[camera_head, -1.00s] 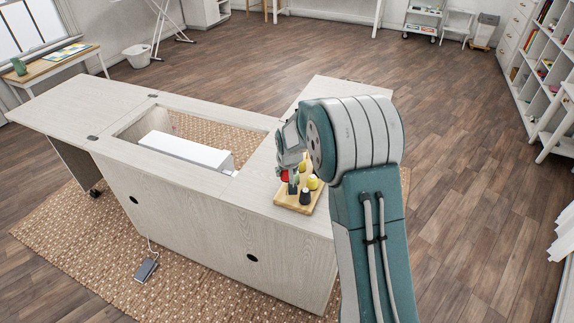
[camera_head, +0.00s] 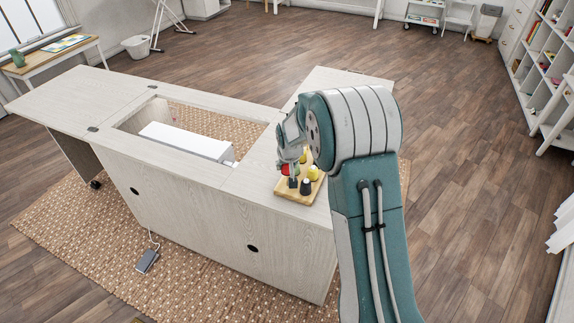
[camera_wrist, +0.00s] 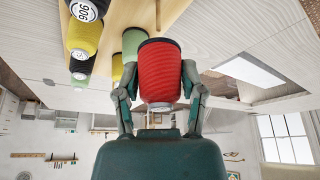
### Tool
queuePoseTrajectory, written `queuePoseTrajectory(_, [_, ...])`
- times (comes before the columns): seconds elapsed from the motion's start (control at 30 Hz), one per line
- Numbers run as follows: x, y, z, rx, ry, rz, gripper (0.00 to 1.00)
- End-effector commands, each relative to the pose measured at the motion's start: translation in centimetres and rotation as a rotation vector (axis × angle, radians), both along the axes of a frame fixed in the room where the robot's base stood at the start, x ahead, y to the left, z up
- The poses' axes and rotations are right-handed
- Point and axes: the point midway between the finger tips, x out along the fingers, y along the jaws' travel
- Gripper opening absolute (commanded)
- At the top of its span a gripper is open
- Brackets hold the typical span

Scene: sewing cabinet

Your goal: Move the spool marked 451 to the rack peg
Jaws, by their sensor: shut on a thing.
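My gripper (camera_head: 289,160) is shut on a red spool (camera_wrist: 160,72), its fingers on either side of it in the wrist view. In the head view the red spool (camera_head: 286,170) shows only partly, at the left of the wooden rack (camera_head: 289,197). Its end label is too oblique to read, so I cannot tell its number. Whether the spool's far end touches the rack is hidden. A thin upright at the wrist view's top looks like a bare peg (camera_wrist: 158,14).
The rack sits on the pale cabinet top (camera_head: 262,170), beside an opening with a white machine (camera_head: 185,142).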

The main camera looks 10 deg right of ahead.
Motion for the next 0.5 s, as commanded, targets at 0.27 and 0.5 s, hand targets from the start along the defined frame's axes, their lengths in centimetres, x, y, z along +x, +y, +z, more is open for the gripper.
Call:
queuePoseTrajectory(0.27, [0.0, -0.02, -0.24, 0.0, 0.0, 0.0, 0.26])
queuePoseTrajectory(0.5, [0.01, -0.02, -0.83, 0.0, 0.0, 0.0, 0.26])
